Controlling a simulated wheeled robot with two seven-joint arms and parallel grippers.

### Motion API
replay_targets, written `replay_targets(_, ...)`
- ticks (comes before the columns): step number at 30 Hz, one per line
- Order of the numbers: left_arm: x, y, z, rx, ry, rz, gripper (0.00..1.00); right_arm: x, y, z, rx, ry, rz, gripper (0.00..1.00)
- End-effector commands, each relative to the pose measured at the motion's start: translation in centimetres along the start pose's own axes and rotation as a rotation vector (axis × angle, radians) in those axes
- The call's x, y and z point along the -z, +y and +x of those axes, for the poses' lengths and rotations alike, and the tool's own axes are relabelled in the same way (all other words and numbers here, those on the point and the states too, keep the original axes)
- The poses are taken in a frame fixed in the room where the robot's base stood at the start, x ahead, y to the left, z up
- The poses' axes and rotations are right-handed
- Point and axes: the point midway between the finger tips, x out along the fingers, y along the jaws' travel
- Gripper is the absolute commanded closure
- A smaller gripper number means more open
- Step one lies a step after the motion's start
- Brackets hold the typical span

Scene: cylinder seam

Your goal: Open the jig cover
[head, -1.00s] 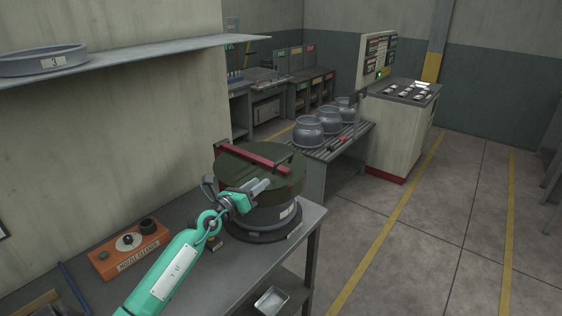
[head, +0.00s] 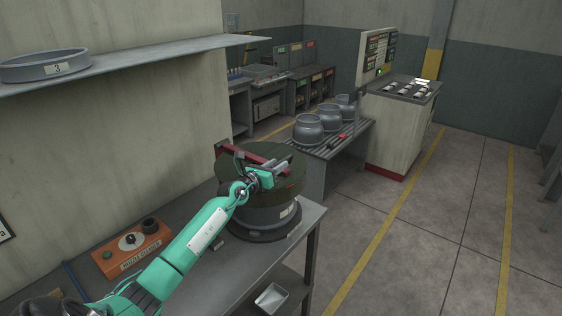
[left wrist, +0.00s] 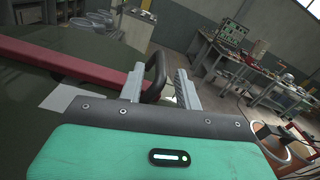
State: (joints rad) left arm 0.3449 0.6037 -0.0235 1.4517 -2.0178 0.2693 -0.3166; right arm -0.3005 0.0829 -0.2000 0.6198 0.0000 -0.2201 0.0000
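The jig is a round grey drum (head: 265,214) on the bench, with a dark green cover (head: 289,187) lying flat on top. A red bar (head: 230,151) crosses the cover; it also shows in the left wrist view (left wrist: 70,62). A black looped handle (left wrist: 158,66) stands by the bar's end in that view. My left gripper (head: 281,164) is over the cover, hiding part of the bar in the head view. Its two grey fingers (left wrist: 161,78) are apart, with the handle between or just beyond them; I cannot tell whether they touch it. My right gripper is not in view.
An orange control box (head: 132,248) stands on the bench (head: 225,258) left of the jig. A wall shelf (head: 140,62) holding a grey ring (head: 45,66) is above left. A rack with grey pots (head: 308,130) stands behind. The floor at right is clear.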

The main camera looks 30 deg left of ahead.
Motion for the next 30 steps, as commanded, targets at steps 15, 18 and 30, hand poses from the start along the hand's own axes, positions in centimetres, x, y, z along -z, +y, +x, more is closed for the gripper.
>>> replay_targets(15, 0.0, 0.0, 2.8, 0.000, 0.000, -0.001, 0.66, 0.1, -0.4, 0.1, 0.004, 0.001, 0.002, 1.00)
replay_targets(18, 0.0, 0.0, 2.8, 0.000, 0.000, -0.001, 0.66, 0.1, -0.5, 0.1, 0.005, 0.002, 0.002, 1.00)
replay_targets(30, 0.1, -0.1, 2.8, 0.001, 0.000, -0.002, 1.00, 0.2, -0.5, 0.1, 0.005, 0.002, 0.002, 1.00)
